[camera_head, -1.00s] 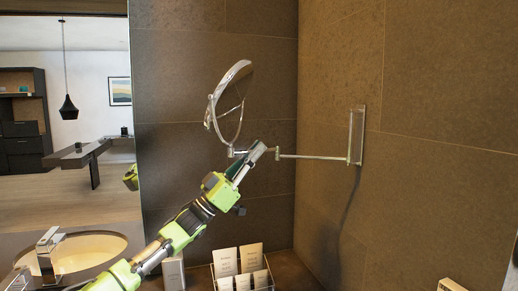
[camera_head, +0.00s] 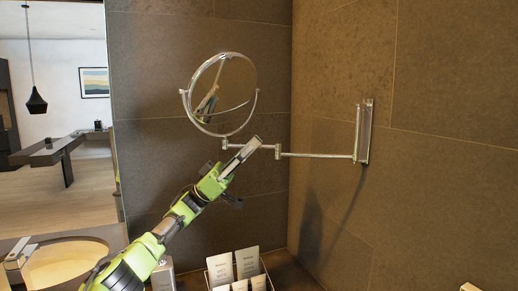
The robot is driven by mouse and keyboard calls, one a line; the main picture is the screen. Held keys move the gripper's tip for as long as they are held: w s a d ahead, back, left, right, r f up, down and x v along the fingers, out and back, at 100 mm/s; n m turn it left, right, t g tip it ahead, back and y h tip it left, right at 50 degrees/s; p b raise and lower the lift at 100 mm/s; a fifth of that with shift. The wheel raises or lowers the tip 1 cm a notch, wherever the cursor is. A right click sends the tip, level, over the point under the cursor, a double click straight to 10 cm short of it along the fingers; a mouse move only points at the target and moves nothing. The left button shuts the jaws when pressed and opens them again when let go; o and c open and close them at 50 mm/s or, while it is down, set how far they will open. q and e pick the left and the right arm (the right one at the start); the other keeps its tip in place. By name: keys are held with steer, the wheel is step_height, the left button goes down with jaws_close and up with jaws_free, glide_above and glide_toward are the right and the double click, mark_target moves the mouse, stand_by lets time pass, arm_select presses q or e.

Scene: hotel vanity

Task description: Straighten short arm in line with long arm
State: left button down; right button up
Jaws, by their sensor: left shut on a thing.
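A round chrome mirror (camera_head: 220,95) hangs on a folding wall arm. The long arm (camera_head: 318,155) runs left from the wall plate (camera_head: 364,133) to an elbow joint near the middle. The short arm (camera_head: 235,146) goes on left from there to the mirror's post, and is partly hidden by my gripper. My left gripper (camera_head: 256,143) reaches up from the lower left, its fingers shut on the short arm close to the elbow joint. In this view the short arm looks nearly in line with the long arm, tilted slightly. My right gripper is not in view.
A rack of cards (camera_head: 237,270) stands on the counter below. A basin (camera_head: 60,262) with a tap (camera_head: 20,253) lies at the lower left, under a large wall mirror. Tiled walls meet behind the mirror arm.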

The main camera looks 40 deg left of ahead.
arm_select(q)
steer(key=shift+g, duration=0.5)
steer(key=c, duration=2.2)
jaws_free()
steer(key=v, duration=0.7)
steer(key=shift+f, duration=0.2)
steer(key=shift+s, duration=0.1)
steer(key=shift+f, duration=0.1)
